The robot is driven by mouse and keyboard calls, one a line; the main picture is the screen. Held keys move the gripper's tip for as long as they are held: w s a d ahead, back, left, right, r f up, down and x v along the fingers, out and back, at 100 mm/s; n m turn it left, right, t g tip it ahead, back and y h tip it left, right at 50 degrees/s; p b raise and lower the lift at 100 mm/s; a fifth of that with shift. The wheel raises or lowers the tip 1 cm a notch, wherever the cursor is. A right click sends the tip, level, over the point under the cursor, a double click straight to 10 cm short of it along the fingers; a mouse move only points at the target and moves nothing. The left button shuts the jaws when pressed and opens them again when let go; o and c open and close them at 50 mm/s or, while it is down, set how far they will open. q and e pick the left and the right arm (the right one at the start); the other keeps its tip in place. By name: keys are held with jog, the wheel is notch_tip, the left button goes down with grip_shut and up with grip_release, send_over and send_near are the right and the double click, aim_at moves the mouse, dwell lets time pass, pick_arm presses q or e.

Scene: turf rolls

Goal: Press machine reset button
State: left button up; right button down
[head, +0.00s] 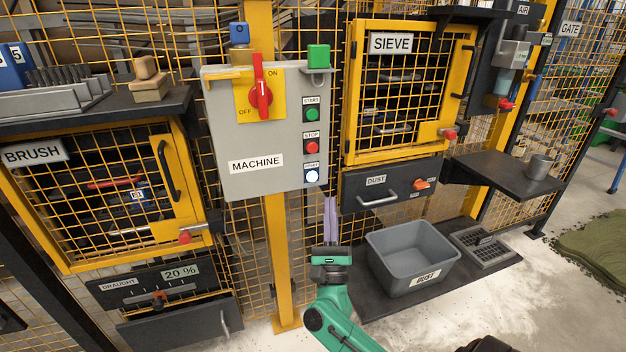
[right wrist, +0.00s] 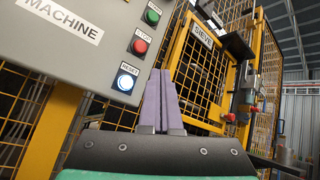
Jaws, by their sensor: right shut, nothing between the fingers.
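The grey machine control box (head: 225,130) hangs on a yellow post. Its reset button (head: 312,176) is round and glowing white, lowest in the column of buttons; the right wrist view shows it lit too (right wrist: 125,82). The red stop button (head: 312,147) and green start button (head: 312,115) sit above it. My right gripper (head: 330,200) is shut and empty, its pale purple fingers pointing up, just below and right of the reset button in the head view. In the right wrist view the closed fingertips (right wrist: 160,74) are right of the button, apart from it in the picture.
A red rotary switch (head: 261,95) is on the box's left side. The dust drawer (head: 385,187) and yellow sieve door (head: 350,90) are close on the right. A grey dust bin (head: 412,258) stands below. The brush door (head: 180,185) is left. Open floor lies in front.

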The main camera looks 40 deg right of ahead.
aim_at(312, 177)
pick_arm(q)
jog(key=shift+w+d+f+b, duration=0.15)
jog(key=shift+w+f+b, duration=0.1)
jog(key=shift+w+b, duration=0.55)
jog(key=shift+w+d+f+b, duration=0.2)
jog(key=shift+w+b, duration=0.35)
jog(key=shift+w, duration=0.45)
jog(key=shift+w+d+f+b, duration=0.15)
jog(key=shift+w+f+b, duration=0.1)
jog(key=shift+w+b, duration=0.55)
pick_arm(e)
jog(key=w+d, duration=0.3)
jog(key=w, duration=0.5)
pick_arm(q)
jog(key=shift+w, duration=0.1)
pick_arm(e)
jog(key=shift+a, duration=0.1)
pick_arm(q)
jog(key=shift+f, duration=0.45)
pick_arm(e)
jog(key=shift+w, duration=0.45)
